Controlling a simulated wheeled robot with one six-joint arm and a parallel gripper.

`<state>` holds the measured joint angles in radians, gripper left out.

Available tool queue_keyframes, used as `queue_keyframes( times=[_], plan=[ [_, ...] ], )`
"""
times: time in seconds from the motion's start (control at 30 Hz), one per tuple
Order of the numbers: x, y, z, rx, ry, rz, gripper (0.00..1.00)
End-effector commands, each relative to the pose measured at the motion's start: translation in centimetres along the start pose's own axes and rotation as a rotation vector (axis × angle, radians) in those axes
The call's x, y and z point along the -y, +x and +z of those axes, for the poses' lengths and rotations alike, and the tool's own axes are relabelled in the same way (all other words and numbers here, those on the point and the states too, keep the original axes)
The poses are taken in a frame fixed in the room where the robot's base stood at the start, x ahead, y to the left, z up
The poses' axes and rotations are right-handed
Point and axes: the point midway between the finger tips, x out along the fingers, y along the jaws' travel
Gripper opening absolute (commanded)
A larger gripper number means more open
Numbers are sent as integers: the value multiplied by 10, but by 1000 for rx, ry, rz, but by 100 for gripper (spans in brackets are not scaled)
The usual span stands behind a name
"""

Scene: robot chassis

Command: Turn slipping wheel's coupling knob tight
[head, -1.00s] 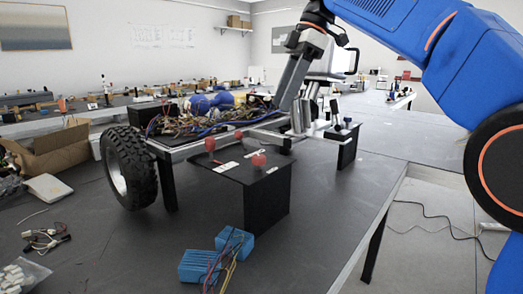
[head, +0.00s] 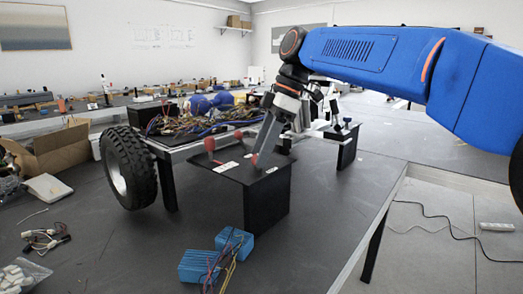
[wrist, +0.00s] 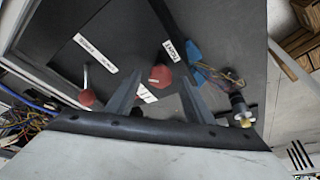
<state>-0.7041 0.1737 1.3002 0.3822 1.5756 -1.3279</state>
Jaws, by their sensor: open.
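Two red knobs stand on the black panel (head: 232,172) of the chassis. One red knob (head: 210,144) is uncovered at the panel's back left; it also shows at the left of the wrist view (wrist: 87,98). The other red knob (wrist: 160,75) shows between the spread fingers of my gripper (wrist: 161,86). Finger contact with the knob cannot be told. The chassis wheel (head: 128,168) with its black tyre stands at the left. White labels lie by the knobs; their words are hard to read.
Tangled wiring (head: 205,125) covers the chassis top behind the panel. Blue blocks (head: 216,255) with coloured wires lie on the table in front. A cardboard box (head: 55,148) stands at the left.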

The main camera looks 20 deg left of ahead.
Motion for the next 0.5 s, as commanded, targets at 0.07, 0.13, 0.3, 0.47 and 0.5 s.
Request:
queue_keyframes(
  times=[0.07, 0.13, 0.3, 0.47, 0.5],
  plan=[
    [0, 2, 0, 0, 0, 0, 48],
    [0, 2, 0, 0, 0, 0, 48],
    [0, 2, 0, 0, 0, 0, 45],
    [0, 2, 0, 0, 1, 0, 7],
    [0, 2, 0, 0, 1, 0, 6]
  ],
)
